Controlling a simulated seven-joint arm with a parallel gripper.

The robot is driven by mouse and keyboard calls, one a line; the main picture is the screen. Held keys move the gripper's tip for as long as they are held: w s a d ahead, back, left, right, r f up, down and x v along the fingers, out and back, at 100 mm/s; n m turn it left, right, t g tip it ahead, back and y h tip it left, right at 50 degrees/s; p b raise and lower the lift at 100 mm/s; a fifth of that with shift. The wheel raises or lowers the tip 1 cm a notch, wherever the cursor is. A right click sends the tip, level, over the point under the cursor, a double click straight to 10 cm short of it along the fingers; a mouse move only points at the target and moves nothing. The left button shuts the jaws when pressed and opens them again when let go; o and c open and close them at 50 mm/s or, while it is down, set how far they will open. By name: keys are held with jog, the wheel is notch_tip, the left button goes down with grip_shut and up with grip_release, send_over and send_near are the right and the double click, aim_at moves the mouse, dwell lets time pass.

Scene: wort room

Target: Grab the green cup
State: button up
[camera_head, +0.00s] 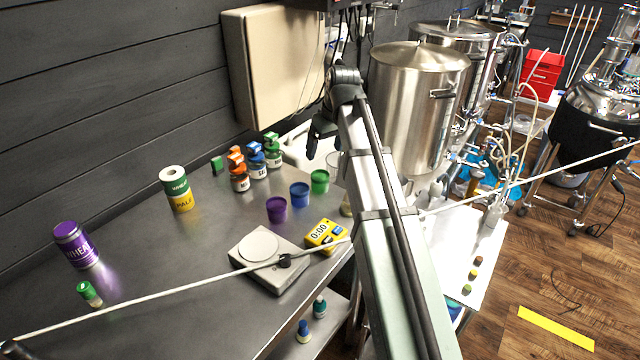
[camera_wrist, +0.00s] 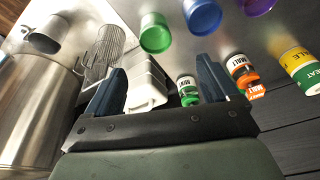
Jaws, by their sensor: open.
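The green cup (camera_head: 319,181) stands on the steel table near its right edge, the rightmost of three small cups in the head view. In the wrist view the green cup (camera_wrist: 155,33) is at the top centre, beyond the fingertips and apart from them. My gripper (camera_head: 318,135) is above the table's back right part in the head view, higher in the picture than the cup. In the wrist view my gripper (camera_wrist: 162,75) has its two dark fingers spread wide with nothing held between them.
The blue cup (camera_head: 299,195) and purple cup (camera_head: 277,209) stand beside the green one. Several capped bottles (camera_head: 256,162) stand behind. A scale (camera_head: 268,262) and yellow timer (camera_head: 325,235) are in front. A white container (camera_wrist: 146,85) and a steel kettle (camera_head: 418,110) are nearby.

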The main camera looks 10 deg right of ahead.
aim_at(320, 182)
jog(key=shift+n, duration=0.9)
jog(key=x, duration=0.8)
jog(key=shift+w+a+f, duration=0.1)
jog(key=shift+f, duration=0.2)
jog(key=shift+d+x, duration=0.2)
jog(key=shift+x, duration=1.1)
jog(key=shift+d+x, duration=0.15)
jog(key=shift+x, duration=1.15)
jog(key=shift+w, duration=0.1)
jog(key=shift+c, duration=0.5)
jog(key=c, duration=1)
